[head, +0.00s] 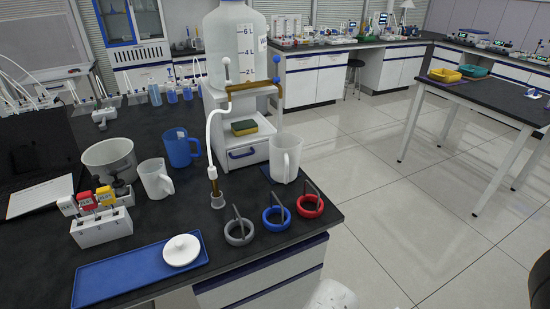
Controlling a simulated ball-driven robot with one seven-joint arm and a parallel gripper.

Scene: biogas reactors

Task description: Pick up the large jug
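A tall white jug (285,160) stands upright near the right edge of the dark bench, partly over a dark blue mat. Its handle faces the viewer. A blue jug (180,149) stands further left, and a shorter white jug (153,180) stands in front of it, handle to the right. The tall white jug looks the largest of the three. My gripper is not in view.
A white stand (240,153) with a big bottle (230,55) and curved tube is left of the tall jug. Grey (239,231), blue (276,217) and red (309,205) rings with upright handles lie in front. A blue tray (105,280) with a white lid lies front left.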

